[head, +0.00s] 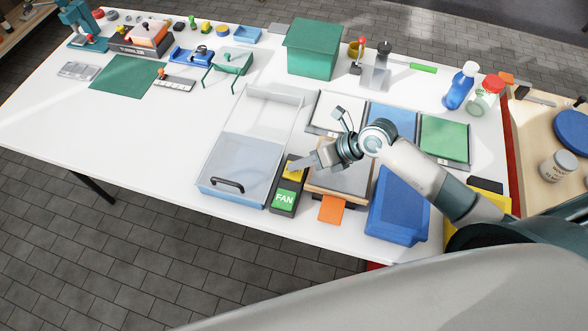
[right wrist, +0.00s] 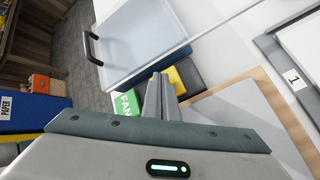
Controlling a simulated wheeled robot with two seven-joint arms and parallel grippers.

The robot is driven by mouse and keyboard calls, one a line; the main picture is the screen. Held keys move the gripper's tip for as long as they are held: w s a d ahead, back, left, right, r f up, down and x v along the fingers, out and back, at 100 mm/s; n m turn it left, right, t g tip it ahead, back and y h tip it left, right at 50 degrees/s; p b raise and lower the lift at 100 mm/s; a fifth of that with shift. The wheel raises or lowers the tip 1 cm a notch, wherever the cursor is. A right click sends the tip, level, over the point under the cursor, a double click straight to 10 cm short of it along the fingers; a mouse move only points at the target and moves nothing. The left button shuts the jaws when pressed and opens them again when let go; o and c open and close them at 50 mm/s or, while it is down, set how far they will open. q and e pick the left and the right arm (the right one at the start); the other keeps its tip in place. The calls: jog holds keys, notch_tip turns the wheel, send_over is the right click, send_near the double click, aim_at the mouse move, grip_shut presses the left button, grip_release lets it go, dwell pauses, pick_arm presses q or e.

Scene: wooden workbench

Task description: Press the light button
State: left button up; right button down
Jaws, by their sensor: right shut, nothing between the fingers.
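A narrow black switch box (head: 277,208) stands on the white workbench beside the clear-lidded bin. It carries a green button marked FAN (head: 284,199) at the near end and a yellow button (head: 292,175) further back, its label mostly hidden. My right gripper (head: 293,166) is shut and empty, its fingertips over the yellow button's end of the box. I cannot tell whether they touch it. In the right wrist view the closed fingers (right wrist: 161,95) point between the green button (right wrist: 128,103) and the yellow button (right wrist: 175,80). My left gripper is not in view.
A clear-lidded bin (head: 205,187) with a black handle stands left of the box. A wooden-edged grey plate (head: 345,180) and a blue bin (head: 400,210) stand right. White, blue and green panels lie behind. The bench's left front is clear.

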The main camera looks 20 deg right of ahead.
aim_at(299, 172)
dwell(0.4)
jog(key=shift+r+p, duration=0.85)
jog(key=shift+r, duration=0.15)
notch_tip(299, 172, up, 6)
jog(key=p, duration=0.5)
jog(key=shift+s+f, duration=0.15)
jog(key=shift+f, duration=0.05)
dwell(0.4)
